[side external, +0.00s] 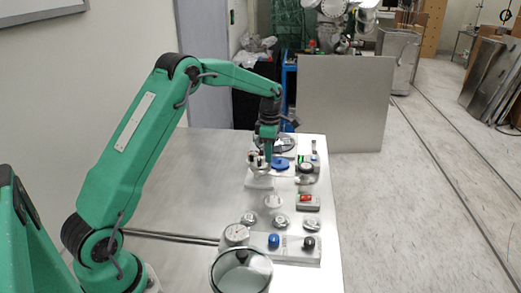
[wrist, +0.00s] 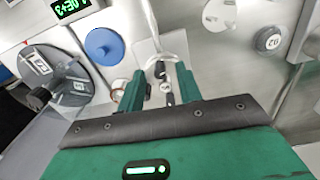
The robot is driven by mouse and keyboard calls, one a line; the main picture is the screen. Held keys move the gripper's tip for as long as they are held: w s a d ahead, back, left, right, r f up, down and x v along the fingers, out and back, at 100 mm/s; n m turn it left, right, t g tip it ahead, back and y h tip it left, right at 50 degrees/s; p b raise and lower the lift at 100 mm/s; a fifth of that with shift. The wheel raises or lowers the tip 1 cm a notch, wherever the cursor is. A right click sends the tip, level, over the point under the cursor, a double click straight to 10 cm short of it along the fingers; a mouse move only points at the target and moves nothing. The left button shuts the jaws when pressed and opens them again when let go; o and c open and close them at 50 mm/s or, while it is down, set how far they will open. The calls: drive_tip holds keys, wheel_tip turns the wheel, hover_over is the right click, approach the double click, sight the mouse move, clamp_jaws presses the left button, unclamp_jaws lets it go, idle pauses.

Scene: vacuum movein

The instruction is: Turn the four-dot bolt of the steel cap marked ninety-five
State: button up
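Several small round steel caps stand on the metal table, among them a left one (side external: 249,218), a middle one (side external: 281,222) and a right one (side external: 312,224). In the wrist view one round steel cap (wrist: 268,39) with a dark mark lies at the right, and part of another (wrist: 219,12) shows at the top. I cannot read ninety-five or make out four-dot bolts on any of them. My gripper (wrist: 161,88) is open, with its two green fingers apart. A small pale and dark fitting (wrist: 159,70) shows between and beyond the fingers; I see no grip on it. My gripper (side external: 266,158) points down over the table's far part.
A blue disc (wrist: 104,46) and a large dark disc (wrist: 55,68) lie left of the fingers. A green-lit display (wrist: 70,7) is at the top left. A glass-lidded pot (side external: 241,272) and a dial gauge (side external: 235,234) stand near. The table's left side (side external: 185,180) is clear.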

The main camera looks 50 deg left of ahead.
drive_tip(key=shift+f, duration=0.3)
clamp_jaws()
drive_tip(key=shift+m, duration=3.7)
